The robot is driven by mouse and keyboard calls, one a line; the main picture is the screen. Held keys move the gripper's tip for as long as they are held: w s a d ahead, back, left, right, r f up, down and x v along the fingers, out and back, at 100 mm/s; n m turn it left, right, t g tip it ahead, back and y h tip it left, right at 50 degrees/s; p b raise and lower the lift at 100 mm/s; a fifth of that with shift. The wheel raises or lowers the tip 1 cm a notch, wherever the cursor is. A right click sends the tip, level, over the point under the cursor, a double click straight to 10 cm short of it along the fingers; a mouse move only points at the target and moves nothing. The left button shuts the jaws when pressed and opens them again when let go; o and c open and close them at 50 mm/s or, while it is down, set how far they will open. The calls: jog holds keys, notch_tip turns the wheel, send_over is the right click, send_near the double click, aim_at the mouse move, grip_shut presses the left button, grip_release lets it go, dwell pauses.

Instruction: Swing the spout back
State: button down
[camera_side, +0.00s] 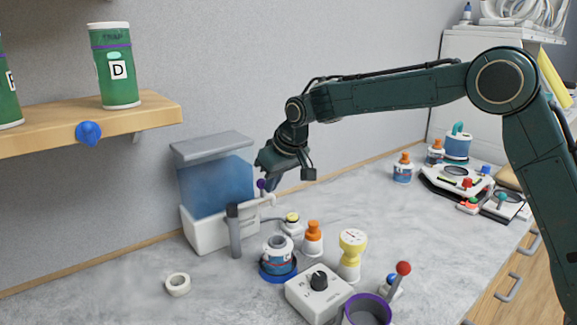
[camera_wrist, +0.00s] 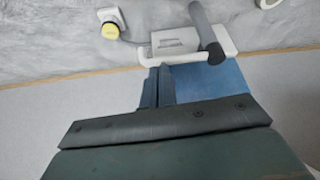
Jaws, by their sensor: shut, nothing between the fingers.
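A tank of blue liquid (camera_side: 228,185) with a grey lid and white base stands against the wall in the side view. I cannot tell whether the tube is part of the spout. My gripper (camera_side: 270,186) is shut and empty, close to the knob and white arm; contact is unclear. Its fingers (camera_wrist: 158,86) overlap the blue tank in the wrist view.
A tape roll (camera_side: 178,285) lies left. The shelf (camera_side: 150,110) juts out above left.

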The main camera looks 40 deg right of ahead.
jog(key=shift+s, duration=0.2)
jog(key=s+d+r, duration=0.1)
jog(key=s+r, duration=0.6)
jog(key=r, duration=0.1)
jog(key=shift+s+d, duration=0.3)
jog(key=shift+s, duration=0.1)
dwell(0.3)
jog(key=shift+r, duration=0.1)
jog(key=s+d+r+m, duration=0.1)
jog(key=s+d, duration=0.2)
jog(key=s, duration=0.6)
jog(key=s+d+r, duration=0.2)
jog(key=s+d, duration=0.2)
jog(key=s, duration=0.5)
jog(key=s+d+f, duration=0.1)
jog(key=s+f, duration=0.2)
jog(key=s, duration=0.4)
jog(key=s+d+f, duration=0.1)
jog(key=s+f, duration=0.2)
jog(key=s, duration=0.5)
jog(key=shift+d+m+h, duration=0.2)
jog(key=shift+m+h, duration=0.1)
jog(key=shift+h, duration=0.1)
